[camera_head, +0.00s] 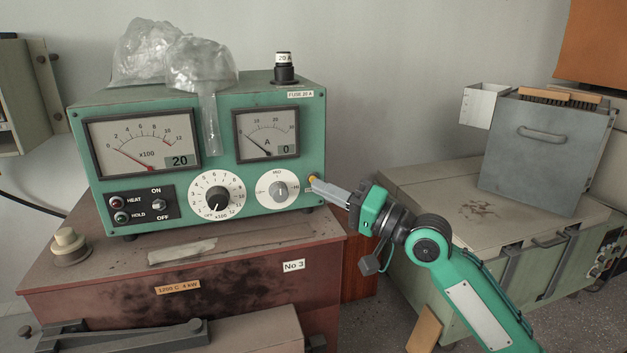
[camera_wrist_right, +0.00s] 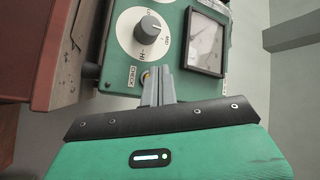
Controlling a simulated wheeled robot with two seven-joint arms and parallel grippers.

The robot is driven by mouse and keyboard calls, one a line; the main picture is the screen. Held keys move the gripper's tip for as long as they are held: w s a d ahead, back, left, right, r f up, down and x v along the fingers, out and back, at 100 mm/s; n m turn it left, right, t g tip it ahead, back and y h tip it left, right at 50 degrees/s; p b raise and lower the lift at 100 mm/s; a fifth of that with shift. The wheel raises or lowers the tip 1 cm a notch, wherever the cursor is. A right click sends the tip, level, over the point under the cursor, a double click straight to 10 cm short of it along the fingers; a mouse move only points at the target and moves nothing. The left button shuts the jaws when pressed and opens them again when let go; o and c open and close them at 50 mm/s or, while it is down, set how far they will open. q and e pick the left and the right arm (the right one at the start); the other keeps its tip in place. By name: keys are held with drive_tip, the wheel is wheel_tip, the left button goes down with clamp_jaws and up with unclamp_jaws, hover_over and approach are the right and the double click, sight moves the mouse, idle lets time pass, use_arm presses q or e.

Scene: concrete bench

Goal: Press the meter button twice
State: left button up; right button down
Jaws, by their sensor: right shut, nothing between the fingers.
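The green meter box (camera_head: 225,120) stands on a reddish-brown furnace cabinet (camera_head: 245,300). Its front has two dial gauges, two knobs and a switch panel. A small yellowish button (camera_head: 312,178) sits at the lower right of the front, beside the MID knob (camera_head: 279,189). In the wrist view it shows partly (camera_wrist_right: 146,76), next to a CHECK label (camera_wrist_right: 131,77). My right gripper (camera_head: 316,184) is shut and empty, its fingertips right at the button and partly hiding it. I cannot tell whether they touch it. My left gripper is not in view.
A clear plastic bag (camera_head: 170,58) and a black fuse holder (camera_head: 285,72) are on top of the box. To the right, a grey metal bin (camera_head: 530,150) stands on a greenish chest (camera_head: 430,185). A pale knob (camera_head: 69,243) sits at the cabinet's left.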

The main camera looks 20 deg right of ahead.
drive_tip(key=shift+w, duration=0.1)
idle(0.7)
drive_tip(key=shift+w, duration=0.35)
drive_tip(key=shift+w, duration=0.4)
idle(0.6)
drive_tip(key=shift+s, duration=0.85)
drive_tip(key=shift+s+p, duration=0.55)
drive_tip(key=s+p, duration=0.1)
drive_tip(key=s, duration=0.3)
